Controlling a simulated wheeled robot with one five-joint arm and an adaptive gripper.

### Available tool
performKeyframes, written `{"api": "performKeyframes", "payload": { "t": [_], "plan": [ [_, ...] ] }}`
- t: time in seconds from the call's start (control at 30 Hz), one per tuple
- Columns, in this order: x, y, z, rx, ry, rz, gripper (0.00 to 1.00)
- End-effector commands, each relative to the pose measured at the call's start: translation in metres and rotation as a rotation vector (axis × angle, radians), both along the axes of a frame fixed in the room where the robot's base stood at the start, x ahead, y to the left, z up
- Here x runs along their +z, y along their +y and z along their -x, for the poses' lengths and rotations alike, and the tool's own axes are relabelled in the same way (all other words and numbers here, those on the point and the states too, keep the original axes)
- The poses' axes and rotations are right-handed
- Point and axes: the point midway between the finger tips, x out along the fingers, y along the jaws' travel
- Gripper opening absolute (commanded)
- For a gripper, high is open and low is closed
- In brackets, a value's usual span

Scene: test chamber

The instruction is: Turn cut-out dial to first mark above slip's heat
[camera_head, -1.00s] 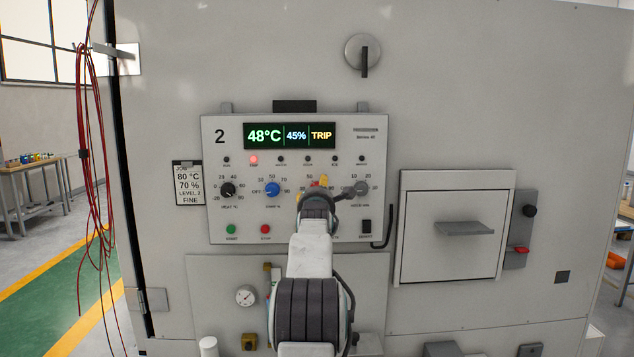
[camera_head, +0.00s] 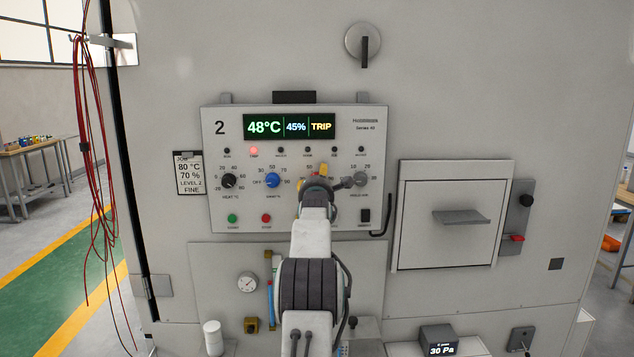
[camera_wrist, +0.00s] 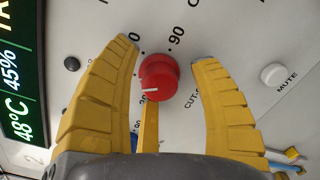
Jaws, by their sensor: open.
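The red cut-out dial (camera_wrist: 158,75) is between my gripper's open yellow fingers (camera_wrist: 166,53) in the wrist view, with gaps at both sides. Its white pointer line faces left in that view, near a partly hidden number. The mark 90 lies above the dial, upper right. In the head view my gripper (camera_head: 320,173) covers the dial. The slip (camera_head: 189,173), left of the panel (camera_head: 225,210), reads 80 °C, 70 %, LEVEL 2, FINE. The display (camera_head: 289,127) shows 48°C, 45% and TRIP.
A black heat knob (camera_head: 228,181) and a blue knob (camera_head: 272,180) sit left of my gripper. A grey knob (camera_head: 360,179) is close on its right. A red lamp (camera_head: 254,150) is lit. A hatch with a handle (camera_head: 458,217) is further right.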

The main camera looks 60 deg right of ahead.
Motion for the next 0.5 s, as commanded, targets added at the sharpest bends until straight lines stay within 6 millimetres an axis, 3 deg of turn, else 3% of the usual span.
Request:
{"api": "performKeyframes", "payload": {
  "t": [0.5],
  "plan": [
    [0.0005,0.0,0.0004,-0.001,0.0,0.001,0.14]
  ]
}}
